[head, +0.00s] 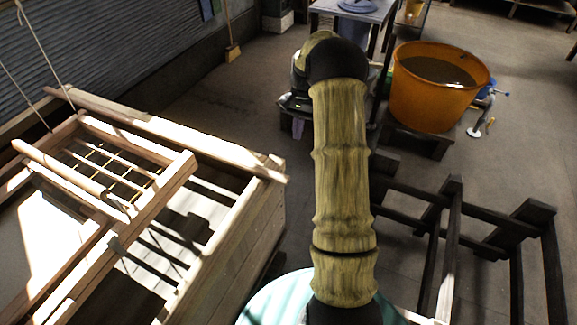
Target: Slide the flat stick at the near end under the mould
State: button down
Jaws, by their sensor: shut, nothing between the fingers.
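The mould (173,183) is a pale wooden frame at the left of the head view, lying over a large wooden vat (240,225). Inside the frame are thin bars and small yellow marks. Two ropes (45,48) come down from above at its far left. Several pale wooden bars lie along and across the frame and vat; I cannot tell which of them is the flat stick at the near end. My bamboo-like arm rises through the middle of the view, to the right of the vat. My gripper does not show.
An orange tub (432,98) of dark liquid stands on a low stand at the back right. Dark wooden racks (452,215) fill the lower right. Floor between vat and wall is clear.

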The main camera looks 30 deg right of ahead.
jog(key=s+a+f+p, duration=0.3)
jog(key=s+a+f, duration=0.1)
jog(key=f, duration=0.5)
jog(key=shift+a+f, duration=0.35)
jog(key=shift+a, duration=0.2)
jog(key=shift+a, duration=0.15)
